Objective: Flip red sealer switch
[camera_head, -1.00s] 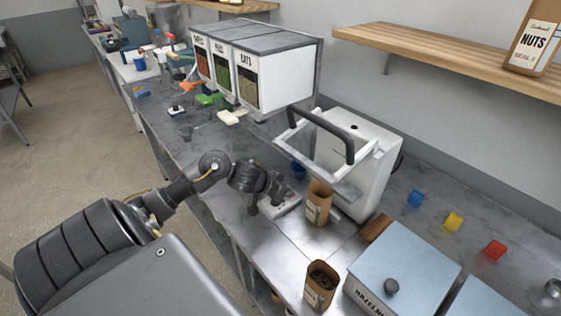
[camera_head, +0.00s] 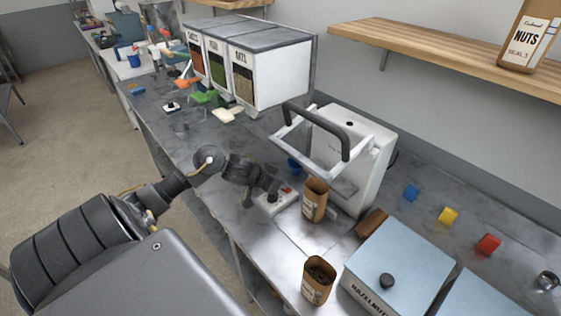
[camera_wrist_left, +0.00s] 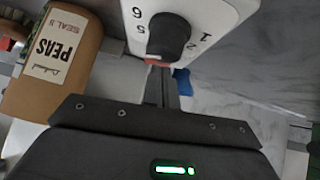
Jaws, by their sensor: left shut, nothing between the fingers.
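A red piece (camera_wrist_left: 157,62) shows at the box's edge, just ahead of the fingertips of my left gripper (camera_wrist_left: 161,78). The fingers are shut and empty. I cannot tell whether they touch the red piece. My right gripper is not in view.
An open brown bag (camera_head: 314,200) stands right beside the box; a bag labelled PEAS (camera_wrist_left: 55,62) shows in the wrist view. Another open bag (camera_head: 318,280) and a hazelnut bin (camera_head: 398,262) stand nearer. Coloured cubes (camera_head: 448,215) lie at the right.

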